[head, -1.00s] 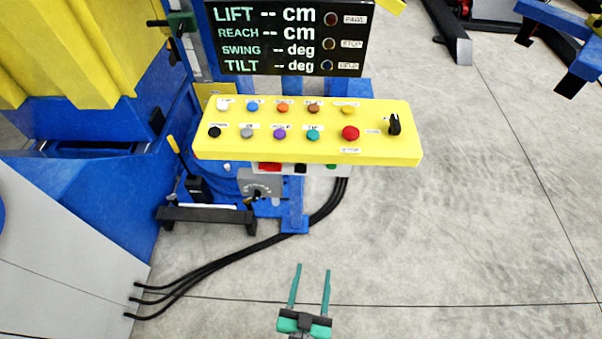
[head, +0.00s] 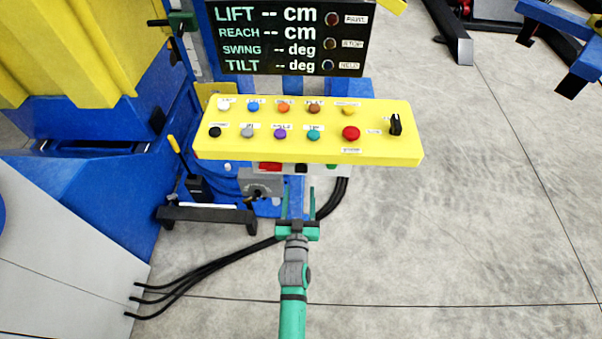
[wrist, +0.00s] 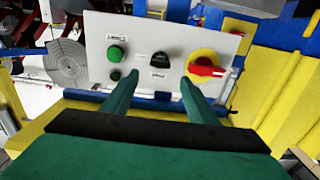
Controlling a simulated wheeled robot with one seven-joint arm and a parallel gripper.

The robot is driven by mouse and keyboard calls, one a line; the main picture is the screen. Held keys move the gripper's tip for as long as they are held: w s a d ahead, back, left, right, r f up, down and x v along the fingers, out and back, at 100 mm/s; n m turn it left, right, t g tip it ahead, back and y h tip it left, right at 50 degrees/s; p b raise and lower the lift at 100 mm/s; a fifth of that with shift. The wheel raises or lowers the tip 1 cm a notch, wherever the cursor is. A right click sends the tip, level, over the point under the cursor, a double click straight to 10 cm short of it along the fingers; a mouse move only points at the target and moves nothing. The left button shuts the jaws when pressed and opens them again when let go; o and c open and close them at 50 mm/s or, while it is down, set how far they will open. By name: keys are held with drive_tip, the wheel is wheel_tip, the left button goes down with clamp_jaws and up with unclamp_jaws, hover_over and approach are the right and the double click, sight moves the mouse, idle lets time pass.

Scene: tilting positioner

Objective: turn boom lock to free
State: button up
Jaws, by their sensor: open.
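No label that I can read names the boom lock. A grey plate (head: 262,184) with a small dark lever or knob (head: 254,195) sits low under the yellow console. The wrist view shows a pale panel (wrist: 134,35) with a black selector knob (wrist: 160,59), a green button (wrist: 117,54) and a red rotary handle (wrist: 204,70) on yellow. My gripper (head: 299,190) is open and empty, below the console and right of the grey plate. In the wrist view my gripper (wrist: 161,76) has its fingertips below and either side of the black knob; contact is not visible.
The yellow console (head: 380,150) with several buttons and a black knob (head: 395,124) overhangs the panel. A display (head: 290,50) stands behind it. Black cables (head: 225,262) cross the floor at left.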

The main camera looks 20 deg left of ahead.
sight(301, 172)
drive_tip(key=x, duration=0.8)
drive_tip(key=shift+w+a, duration=0.1)
drive_tip(key=shift+w, duration=0.2)
drive_tip(key=c, duration=1.1)
